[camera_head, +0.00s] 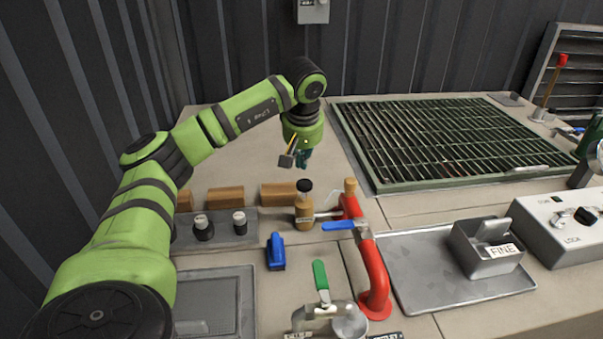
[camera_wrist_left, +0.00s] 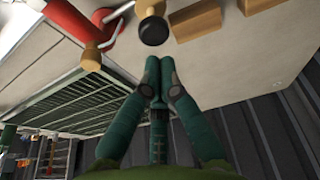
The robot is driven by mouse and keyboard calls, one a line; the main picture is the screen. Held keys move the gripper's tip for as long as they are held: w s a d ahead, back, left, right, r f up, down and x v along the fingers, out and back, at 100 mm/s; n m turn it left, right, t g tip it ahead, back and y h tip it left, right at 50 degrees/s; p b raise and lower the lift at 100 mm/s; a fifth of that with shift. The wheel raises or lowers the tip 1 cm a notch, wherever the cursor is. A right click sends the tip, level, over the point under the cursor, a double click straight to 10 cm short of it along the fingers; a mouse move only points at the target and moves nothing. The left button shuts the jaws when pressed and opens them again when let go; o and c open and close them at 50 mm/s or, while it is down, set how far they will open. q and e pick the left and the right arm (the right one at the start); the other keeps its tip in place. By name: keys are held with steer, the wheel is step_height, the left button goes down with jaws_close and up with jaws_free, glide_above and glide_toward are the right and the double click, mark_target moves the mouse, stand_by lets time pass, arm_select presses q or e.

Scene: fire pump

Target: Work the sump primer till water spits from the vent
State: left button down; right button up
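A small tan cylinder with a black knob on top (camera_head: 304,205), which looks like the primer, stands upright beside the red pipe (camera_head: 373,265). Its black knob also shows at the top of the left wrist view (camera_wrist_left: 153,30). A thin pale tube runs from it toward the pipe. A tan plug (camera_head: 350,186), perhaps the vent, tops the pipe. My left gripper (camera_head: 303,158) hangs above and behind the knob, apart from it. In the left wrist view its teal fingertips (camera_wrist_left: 159,68) are together with nothing between them. No water shows.
Wooden blocks (camera_head: 226,197) lie behind two black knobs. A blue-handled valve (camera_head: 340,226) and a green lever (camera_head: 320,276) are nearby. A green-framed grating (camera_head: 372,165) lies behind right. A dark green shape (camera_head: 594,132) at the right edge is unclear, perhaps my right gripper.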

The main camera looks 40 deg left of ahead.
arm_select(q)
steer(key=shift+v, duration=1.5)
